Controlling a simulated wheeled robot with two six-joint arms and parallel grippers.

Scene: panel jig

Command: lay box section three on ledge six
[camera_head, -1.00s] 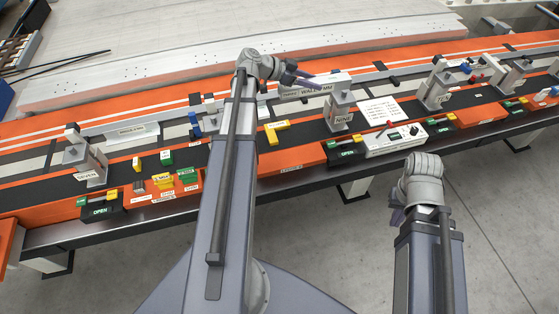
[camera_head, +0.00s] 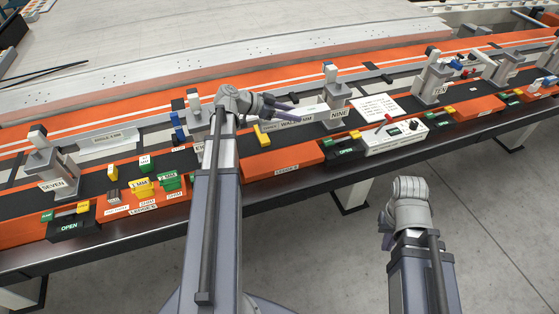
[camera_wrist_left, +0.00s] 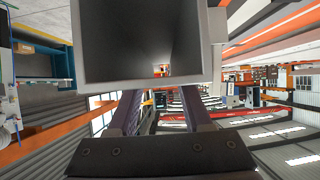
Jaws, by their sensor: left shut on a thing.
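My left gripper (camera_head: 287,105) is shut on a grey box section (camera_head: 305,117) with a white label reading WALL and a size in mm. The section lies lengthwise over the dark rail, left of the post NINE (camera_head: 338,110); contact with the rail cannot be told. In the left wrist view the section (camera_wrist_left: 88,72) shows as a large hollow square end above the two fingers. An orange ledge block (camera_head: 284,166) at the bench front carries a small ledge label, its number unclear. My right gripper (camera_head: 388,222) hangs in front of the bench; its jaws cannot be made out.
Posts SEVEN (camera_head: 42,168) and TEN (camera_head: 435,82) stand along the rail. A labelled bar (camera_head: 108,138) lies at left. Yellow and green shim blocks (camera_head: 150,187) sit front left. A white control box (camera_head: 395,136) with a red knob stands front right. A yellow block (camera_head: 262,136) is near the section.

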